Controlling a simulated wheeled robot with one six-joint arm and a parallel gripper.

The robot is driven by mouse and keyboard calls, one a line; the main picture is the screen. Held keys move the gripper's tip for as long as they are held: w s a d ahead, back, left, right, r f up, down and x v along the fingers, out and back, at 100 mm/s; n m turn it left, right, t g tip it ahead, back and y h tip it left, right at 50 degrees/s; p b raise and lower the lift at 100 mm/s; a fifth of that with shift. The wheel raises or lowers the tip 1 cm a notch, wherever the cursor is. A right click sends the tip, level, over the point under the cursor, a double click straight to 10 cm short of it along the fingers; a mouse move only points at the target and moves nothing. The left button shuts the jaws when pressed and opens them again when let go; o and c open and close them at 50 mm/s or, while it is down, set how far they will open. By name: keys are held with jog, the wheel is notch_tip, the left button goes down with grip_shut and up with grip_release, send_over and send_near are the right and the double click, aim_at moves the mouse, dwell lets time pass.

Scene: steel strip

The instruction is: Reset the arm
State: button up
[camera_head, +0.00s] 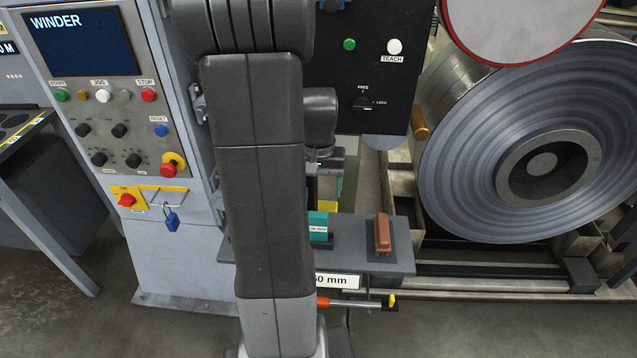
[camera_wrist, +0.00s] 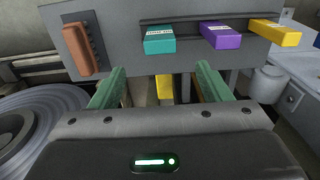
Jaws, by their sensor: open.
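My arm (camera_head: 262,180) stands upright across the middle of the head view and hides much of what lies behind it. My gripper (camera_wrist: 160,84) shows in the wrist view as two green fingers spread apart, with no object held between them. In the head view the gripper is mostly hidden behind the arm, above a small grey shelf (camera_head: 350,262). In the wrist view the fingers point toward the shelf. A yellow part (camera_wrist: 163,87) shows beyond the gap between the fingers; I cannot tell what it belongs to.
The shelf carries a teal block (camera_wrist: 160,40), a purple block (camera_wrist: 221,36), a yellow block (camera_wrist: 275,33) and a brown handle (camera_head: 382,233). A large steel coil (camera_head: 470,150) stands at right. The WINDER console (camera_head: 110,120) stands at left. Grey floor (camera_head: 420,335) lies in front.

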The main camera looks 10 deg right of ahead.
aim_at(319, 214)
jog(key=shift+r, duration=0.55)
notch_tip(319, 214, down, 14)
jog(key=shift+r+p, duration=0.5)
jog(key=shift+p, duration=0.05)
jog(key=shift+r, duration=0.2)
jog(key=shift+f, duration=0.15)
